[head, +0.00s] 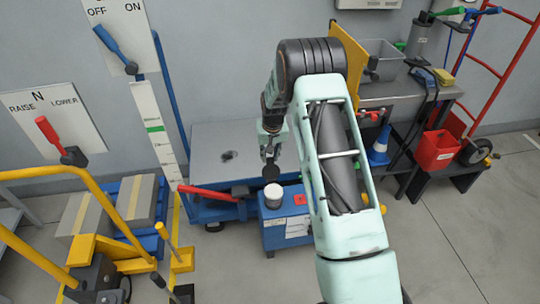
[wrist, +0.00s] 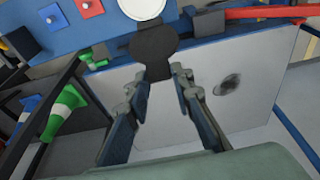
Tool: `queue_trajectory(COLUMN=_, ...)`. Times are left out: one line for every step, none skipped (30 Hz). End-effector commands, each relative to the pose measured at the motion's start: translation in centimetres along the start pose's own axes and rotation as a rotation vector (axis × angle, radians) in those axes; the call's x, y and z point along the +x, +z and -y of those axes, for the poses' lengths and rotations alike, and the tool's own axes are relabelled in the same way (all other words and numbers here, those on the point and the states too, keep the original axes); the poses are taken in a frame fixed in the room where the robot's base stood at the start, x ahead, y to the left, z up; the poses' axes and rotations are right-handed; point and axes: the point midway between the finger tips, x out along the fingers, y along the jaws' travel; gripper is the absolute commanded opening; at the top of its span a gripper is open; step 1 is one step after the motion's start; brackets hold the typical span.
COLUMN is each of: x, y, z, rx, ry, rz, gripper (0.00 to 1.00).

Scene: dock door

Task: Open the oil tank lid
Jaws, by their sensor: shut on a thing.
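The oil tank (head: 274,238) is a blue box with a white round filler neck (head: 273,195) on top. The neck also shows at the top edge of the wrist view (wrist: 140,8). The lid is a dark round disc (head: 270,172) with a short tab. It stands tilted up behind the neck, so the white top is uncovered. In the wrist view the disc (wrist: 153,42) lies just beyond my fingertips, overlapping the neck's near edge. My gripper (head: 270,151) is shut on the lid's tab, which sits between the fingertips (wrist: 165,82). Whether a hinge still joins the lid is unclear.
A red lever bar (head: 215,193) lies left of the neck. A grey platform (head: 225,145) with a dark spot stands behind. A yellow rail (head: 110,200) is at left. A workbench (head: 400,88) and red bin (head: 435,150) stand at right. Floor is clear at lower right.

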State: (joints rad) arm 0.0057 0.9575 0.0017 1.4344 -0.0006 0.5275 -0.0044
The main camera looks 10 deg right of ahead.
Motion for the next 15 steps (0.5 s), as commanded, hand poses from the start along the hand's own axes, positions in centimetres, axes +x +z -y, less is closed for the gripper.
queue_trajectory(x=-0.33, y=-0.81, z=-0.01, rx=0.0, ry=0.0, rz=-0.021, gripper=0.0)
queue_trajectory(x=-0.33, y=-0.81, z=-0.01, rx=0.0, ry=0.0, rz=-0.021, gripper=0.0)
queue_trajectory(x=-0.33, y=-0.81, z=-0.01, rx=0.0, ry=0.0, rz=-0.021, gripper=0.0)
queue_trajectory(x=-0.33, y=-0.81, z=-0.01, rx=0.0, ry=0.0, rz=-0.021, gripper=0.0)
queue_trajectory(x=-0.34, y=-0.81, z=-0.01, rx=0.0, ry=0.0, rz=-0.021, gripper=0.0)
queue_trajectory(x=-0.34, y=-0.81, z=-0.01, rx=0.0, ry=0.0, rz=-0.021, gripper=0.0)
queue_trajectory(x=-0.34, y=-0.81, z=-0.01, rx=0.0, ry=0.0, rz=-0.021, gripper=0.0)
queue_trajectory(x=-0.34, y=-0.81, z=-0.01, rx=0.0, ry=0.0, rz=-0.021, gripper=0.0)
queue_trajectory(x=-0.34, y=-0.81, z=-0.01, rx=0.0, ry=0.0, rz=-0.021, gripper=0.0)
queue_trajectory(x=-0.34, y=-0.81, z=-0.01, rx=0.0, ry=0.0, rz=-0.021, gripper=0.0)
queue_trajectory(x=-0.34, y=-0.8, z=-0.01, rx=0.0, ry=0.0, rz=-0.02, gripper=0.24)
queue_trajectory(x=-0.33, y=-0.77, z=-0.01, rx=0.0, ry=0.0, rz=-0.019, gripper=0.29)
queue_trajectory(x=-0.3, y=-0.72, z=-0.01, rx=0.0, ry=0.0, rz=-0.018, gripper=0.32)
queue_trajectory(x=-0.27, y=-0.65, z=-0.01, rx=0.0, ry=0.0, rz=-0.016, gripper=0.35)
queue_trajectory(x=-0.23, y=-0.58, z=-0.01, rx=0.0, ry=0.0, rz=-0.015, gripper=0.39)
